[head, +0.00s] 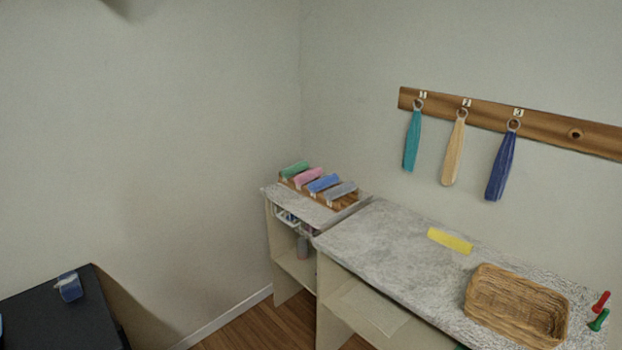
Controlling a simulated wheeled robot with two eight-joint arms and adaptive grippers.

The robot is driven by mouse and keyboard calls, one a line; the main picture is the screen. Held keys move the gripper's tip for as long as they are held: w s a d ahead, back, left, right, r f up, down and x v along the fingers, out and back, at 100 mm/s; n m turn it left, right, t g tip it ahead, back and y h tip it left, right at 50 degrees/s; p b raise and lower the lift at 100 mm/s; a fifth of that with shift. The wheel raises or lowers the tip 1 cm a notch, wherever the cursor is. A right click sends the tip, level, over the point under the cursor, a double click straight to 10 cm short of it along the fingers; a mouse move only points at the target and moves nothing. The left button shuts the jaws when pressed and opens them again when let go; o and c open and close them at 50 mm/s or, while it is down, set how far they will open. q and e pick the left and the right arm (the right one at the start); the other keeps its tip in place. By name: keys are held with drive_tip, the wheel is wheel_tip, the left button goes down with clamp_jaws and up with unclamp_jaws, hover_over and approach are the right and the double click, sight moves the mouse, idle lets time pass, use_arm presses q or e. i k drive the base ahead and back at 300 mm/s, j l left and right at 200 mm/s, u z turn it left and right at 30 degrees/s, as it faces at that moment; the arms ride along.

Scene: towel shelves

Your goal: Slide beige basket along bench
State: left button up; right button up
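A beige wicker basket (518,300) sits on the right part of the grey speckled bench top (385,240), near its front edge. It looks empty. Neither of my grippers shows in the head view, so I cannot see their state or where they are relative to the basket.
A yellow strip (450,240) lies on the bench behind the basket. Red (601,302) and green (598,320) small items stand right of it. Towels hang from a wooden rail (560,127). The bench's left half is clear.

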sight(521, 337)
drive_tip(key=z, duration=1.45)
